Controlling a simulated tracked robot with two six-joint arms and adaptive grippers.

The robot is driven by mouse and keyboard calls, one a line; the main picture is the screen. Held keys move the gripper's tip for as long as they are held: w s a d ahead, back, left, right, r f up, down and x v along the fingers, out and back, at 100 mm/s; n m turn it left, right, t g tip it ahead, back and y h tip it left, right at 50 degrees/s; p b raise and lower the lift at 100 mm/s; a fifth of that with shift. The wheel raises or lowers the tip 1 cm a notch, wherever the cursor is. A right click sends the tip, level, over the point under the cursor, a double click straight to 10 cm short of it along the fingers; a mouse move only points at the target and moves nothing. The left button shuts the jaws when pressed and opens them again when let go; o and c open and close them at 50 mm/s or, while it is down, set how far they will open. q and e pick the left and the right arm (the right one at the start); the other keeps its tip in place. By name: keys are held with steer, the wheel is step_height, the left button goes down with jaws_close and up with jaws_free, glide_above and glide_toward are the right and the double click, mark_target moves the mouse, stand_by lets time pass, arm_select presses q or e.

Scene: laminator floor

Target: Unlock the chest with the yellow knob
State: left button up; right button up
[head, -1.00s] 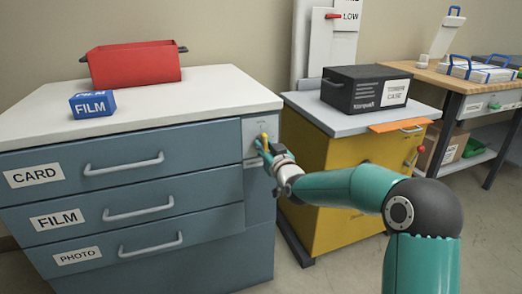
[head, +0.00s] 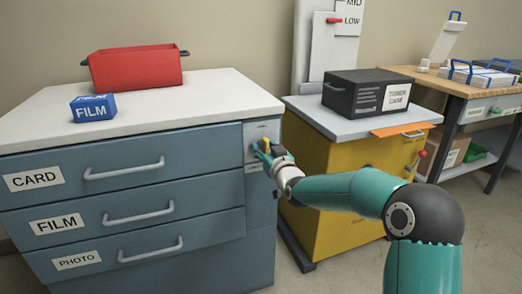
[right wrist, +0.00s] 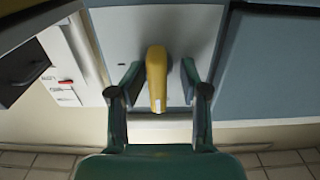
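The blue-grey chest (head: 205,150) fills the left of the head view, with drawers labelled CARD, FILM and PHOTO, all appearing closed. Its yellow knob (head: 267,143) is on a pale panel at the upper right of its front. In the right wrist view the knob (right wrist: 157,75) points towards the gripper. My right gripper (head: 262,151) is at the knob. In its wrist view, the fingers (right wrist: 161,68) are open, one on each side of the knob, with a visible gap on both sides. My left gripper is not in view.
A red bin (head: 135,68) and a blue FILM box (head: 93,108) sit on the chest top. A yellow cabinet (head: 340,170) with a black case (head: 355,92) on it stands close to the right of the chest. A wooden bench (head: 435,80) is farther right.

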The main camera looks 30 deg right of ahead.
steer(key=shift+s+f, duration=0.1)
steer(key=v, duration=1.1)
steer(key=shift+s+a, duration=0.2)
steer(key=shift+s, duration=0.2)
steer(key=shift+a, duration=0.1)
